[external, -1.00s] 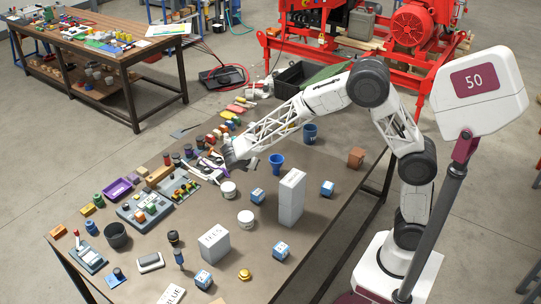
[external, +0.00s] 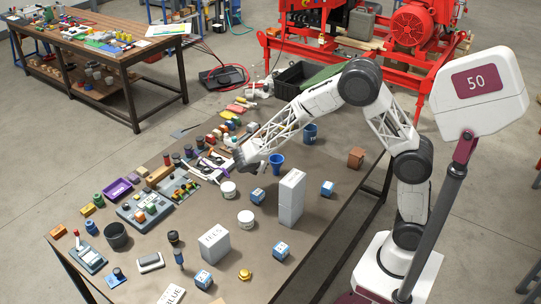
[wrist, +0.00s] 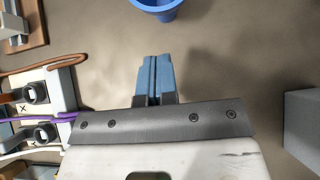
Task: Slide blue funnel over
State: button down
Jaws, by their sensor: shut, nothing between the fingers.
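The blue funnel (external: 276,164) stands on the table in the external view, just right of my gripper (external: 242,166). In the wrist view the lower part of its blue body (wrist: 158,8) shows at the top edge, and the rest is cut off. My gripper's blue fingertips (wrist: 154,78) are together with nothing between them. A strip of bare table separates them from the funnel.
A blue cup (external: 310,133) stands behind the funnel. A tall white block (external: 291,196), a white tub (external: 229,190) and a blue-and-white cube (external: 257,196) stand nearby. Cables and fittings (wrist: 38,93) lie left of my fingers.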

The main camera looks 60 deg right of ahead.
aim_at(271, 164)
jog(key=shift+d+f, duration=0.15)
jog(key=shift+d, duration=0.95)
jog(key=shift+d+f, duration=0.15)
jog(key=shift+d, duration=1.05)
jog(key=d, duration=2)
jog(key=shift+d, duration=0.2)
jog(key=shift+a, duration=0.1)
jog(key=a+f+v, duration=0.2)
jog(key=v, duration=1)
jog(key=shift+a+r, duration=0.2)
jog(key=shift+r, duration=0.1)
